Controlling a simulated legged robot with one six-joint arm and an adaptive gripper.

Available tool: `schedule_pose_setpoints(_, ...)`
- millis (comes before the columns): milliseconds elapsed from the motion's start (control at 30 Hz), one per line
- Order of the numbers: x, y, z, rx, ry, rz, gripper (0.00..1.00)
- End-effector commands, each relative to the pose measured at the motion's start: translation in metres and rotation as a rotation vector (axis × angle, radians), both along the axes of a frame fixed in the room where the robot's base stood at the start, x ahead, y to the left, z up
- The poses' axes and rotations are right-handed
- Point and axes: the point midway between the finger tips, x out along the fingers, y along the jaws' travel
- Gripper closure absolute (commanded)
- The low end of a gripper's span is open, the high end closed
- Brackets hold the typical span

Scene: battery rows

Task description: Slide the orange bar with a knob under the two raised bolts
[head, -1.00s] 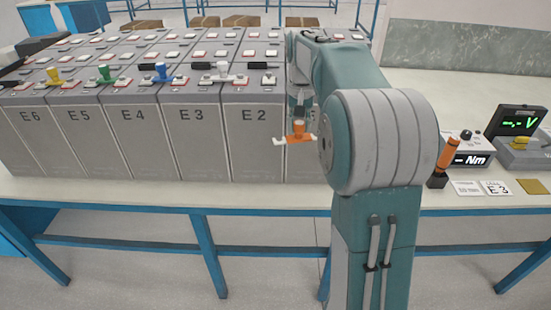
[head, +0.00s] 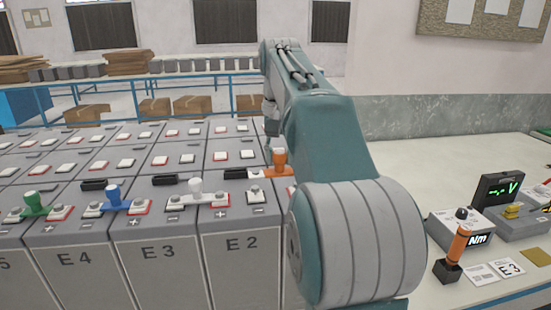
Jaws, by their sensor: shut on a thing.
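The orange bar (head: 279,173) has an upright orange knob and a pale left end. It shows above the top of battery E2, at the left edge of my arm. My gripper (head: 273,142) is mostly hidden behind my arm and is shut on the orange bar by its knob. A terminal bolt (head: 255,194) on E2 shows just below and in front of the bar. The other bolt is hidden by my arm. I cannot tell whether the bar touches the battery top or how high the bolts are raised.
A white-knobbed bar (head: 195,193), a blue one (head: 113,198) and a green one (head: 36,203) join neighbouring batteries on the left. An orange-handled tool (head: 457,247), a Nm box (head: 470,233) and a voltage meter (head: 497,190) stand on the bench at right.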

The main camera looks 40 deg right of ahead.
Motion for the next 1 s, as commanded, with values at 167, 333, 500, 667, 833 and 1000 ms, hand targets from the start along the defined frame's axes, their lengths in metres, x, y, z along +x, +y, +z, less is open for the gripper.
schedule_pose_setpoints(167,0.001,0.000,-0.001,-0.001,-0.001,0.001,1.00)
schedule_pose_setpoints(333,0.001,0.001,-0.006,0.000,0.000,0.001,1.00)
schedule_pose_setpoints(500,0.000,0.001,-0.018,0.000,0.001,0.001,1.00)
schedule_pose_setpoints(667,0.000,0.001,-0.028,0.000,0.000,0.001,1.00)
schedule_pose_setpoints(833,0.000,0.001,-0.040,0.000,0.001,0.001,1.00)
schedule_pose_setpoints(1000,0.000,0.001,-0.052,0.000,0.001,0.001,1.00)
